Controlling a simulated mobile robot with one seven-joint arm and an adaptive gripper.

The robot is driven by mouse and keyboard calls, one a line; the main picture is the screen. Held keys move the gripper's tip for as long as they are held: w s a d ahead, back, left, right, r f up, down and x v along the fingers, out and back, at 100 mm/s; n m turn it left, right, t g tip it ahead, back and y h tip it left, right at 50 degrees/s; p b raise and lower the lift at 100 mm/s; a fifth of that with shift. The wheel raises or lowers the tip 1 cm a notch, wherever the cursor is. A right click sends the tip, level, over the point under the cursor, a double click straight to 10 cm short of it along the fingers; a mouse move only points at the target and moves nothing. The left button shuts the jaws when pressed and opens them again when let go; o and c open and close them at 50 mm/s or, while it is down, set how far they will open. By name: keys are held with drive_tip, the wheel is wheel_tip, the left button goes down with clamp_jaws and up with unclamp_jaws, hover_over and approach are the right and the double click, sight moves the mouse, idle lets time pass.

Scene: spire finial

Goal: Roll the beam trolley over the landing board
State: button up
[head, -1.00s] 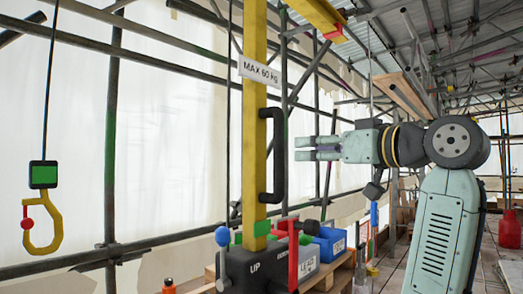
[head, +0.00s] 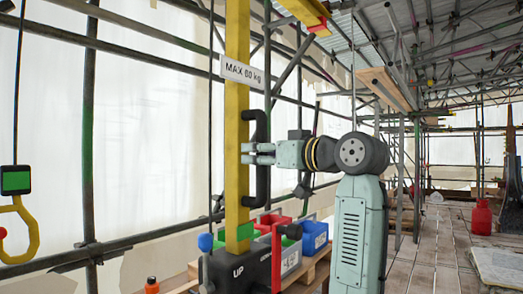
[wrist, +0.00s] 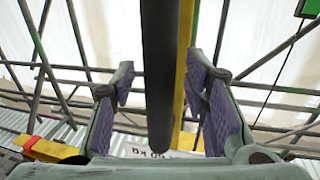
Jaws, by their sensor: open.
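My gripper (head: 258,153) is level with the handle's middle. In the wrist view my gripper (wrist: 160,80) is open, with the handle (wrist: 160,45) standing between its two purple pads and visible gaps on both sides. A yellow beam (head: 300,12) with a red end runs at the top. A yellow hook (head: 22,235) hangs at the far left under a black and green box (head: 15,180). I cannot make out the trolley itself or tell which board is the landing board.
Wooden boards (head: 388,88) hang upper right.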

clamp_jaws()
idle(0.6)
idle(0.3)
